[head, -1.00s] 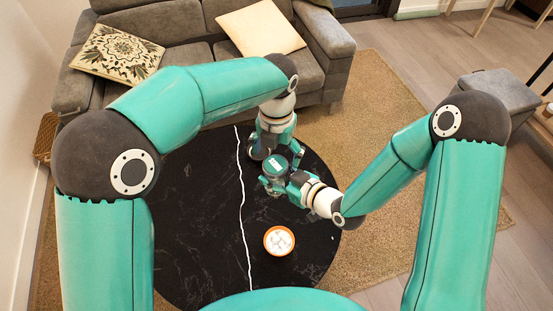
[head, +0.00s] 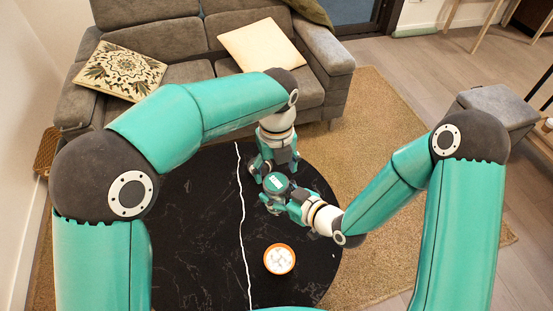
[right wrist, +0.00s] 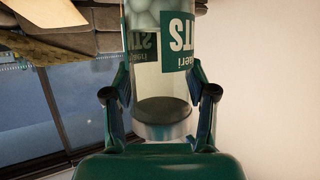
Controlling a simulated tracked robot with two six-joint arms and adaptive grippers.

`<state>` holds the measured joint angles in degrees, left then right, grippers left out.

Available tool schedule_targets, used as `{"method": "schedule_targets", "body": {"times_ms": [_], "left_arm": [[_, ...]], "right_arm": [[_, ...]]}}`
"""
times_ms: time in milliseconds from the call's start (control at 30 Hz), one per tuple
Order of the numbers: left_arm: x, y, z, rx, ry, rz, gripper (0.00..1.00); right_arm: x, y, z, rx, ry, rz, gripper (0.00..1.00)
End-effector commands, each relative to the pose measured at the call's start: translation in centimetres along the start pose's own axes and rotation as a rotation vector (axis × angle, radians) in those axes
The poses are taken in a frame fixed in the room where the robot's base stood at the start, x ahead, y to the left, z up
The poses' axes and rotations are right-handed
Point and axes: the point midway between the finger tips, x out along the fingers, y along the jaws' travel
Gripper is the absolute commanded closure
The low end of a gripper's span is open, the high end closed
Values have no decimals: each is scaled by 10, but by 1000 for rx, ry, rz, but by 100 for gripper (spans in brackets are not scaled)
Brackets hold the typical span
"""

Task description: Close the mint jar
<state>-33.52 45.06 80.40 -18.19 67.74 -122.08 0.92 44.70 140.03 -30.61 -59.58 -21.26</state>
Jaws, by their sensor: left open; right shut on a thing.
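In the right wrist view, which is upside down, the clear glass jar (right wrist: 150,85) shows white mints at one end and a dark lid (right wrist: 163,110) at the other. My right gripper (head: 283,199) is shut around the jar's side, with fingers (right wrist: 160,80) on both sides of the glass. My left gripper (head: 274,168) is open just behind the jar's top. I cannot tell whether the lid is seated.
An orange-rimmed cup (head: 279,259) with white pieces stands on the black round table (head: 200,240), nearer me. A white line crosses the tabletop, and its left side is clear. A grey sofa (head: 165,40) with cushions stands behind on a tan rug (head: 385,110).

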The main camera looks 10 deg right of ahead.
Motion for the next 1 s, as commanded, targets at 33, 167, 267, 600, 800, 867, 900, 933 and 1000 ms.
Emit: {"method": "schedule_targets", "body": {"times_ms": [33, 167, 267, 600, 800, 867, 900, 933, 1000], "left_arm": [[-1, 0, 0, -105, 1, 1, 25], [-2, 1, 0, -405, 2, 4, 25], [-4, 2, 0, -638, 2, 7, 25], [-10, 2, 0, -1424, -4, 12, 25], [-16, 3, 0, -1865, -8, 11, 25], [-18, 2, 1, -1976, -9, 9, 25], [-19, 2, 1, -2042, -9, 8, 25], [-20, 2, 1, -2087, -9, 7, 25], [-21, 2, 1, -2176, -9, 4, 25]], "right_arm": [[0, 0, -1, -1, 3, 1, 100], [0, 0, -1, -1, 3, 1, 100], [0, 0, -1, -1, 3, 1, 100], [0, 0, -1, -1, 3, 1, 100], [0, 0, -1, -1, 3, 1, 100], [0, 0, -1, -1, 3, 1, 100], [0, 0, -1, -1, 3, 1, 100], [0, 0, -1, -1, 3, 1, 100], [0, 0, -1, -1, 3, 1, 100]]}}
